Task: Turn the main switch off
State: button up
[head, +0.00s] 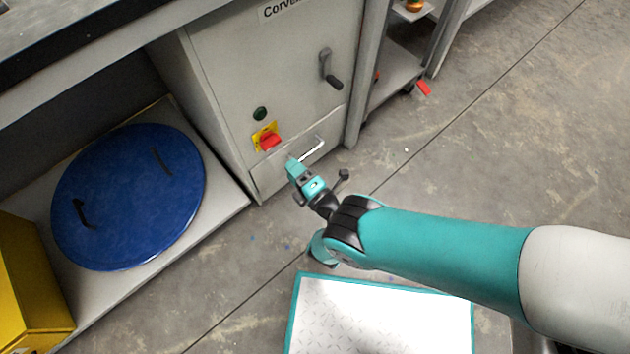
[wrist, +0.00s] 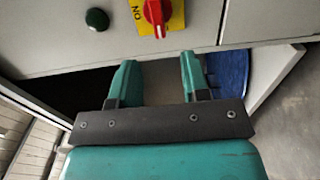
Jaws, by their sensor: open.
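The main switch is a red rotary knob (head: 270,142) on a yellow plate (head: 257,133), low on the front of a grey cabinet (head: 262,60). In the wrist view the red knob (wrist: 157,12) is partly cut off by the top edge. The lettering "ON" shows upside down on its yellow plate (wrist: 177,18). My gripper (head: 291,160) is just below and right of the knob in the head view. In the wrist view my gripper (wrist: 159,60) has its two teal fingers spread, with nothing between them, apart from the knob.
A green round button (head: 260,113) sits beside the switch. A drawer pull (head: 313,150) and a black crank handle (head: 330,70) stick out from the cabinet. A blue round lid (head: 130,195) lies on the shelf at left, near a yellow box (head: 28,290). Open floor lies right.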

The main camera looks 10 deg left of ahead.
jog(key=p+v, duration=0.5)
jog(key=v, duration=0.2)
jog(key=shift+s+d+p, duration=0.2)
jog(key=shift+p, duration=0.2)
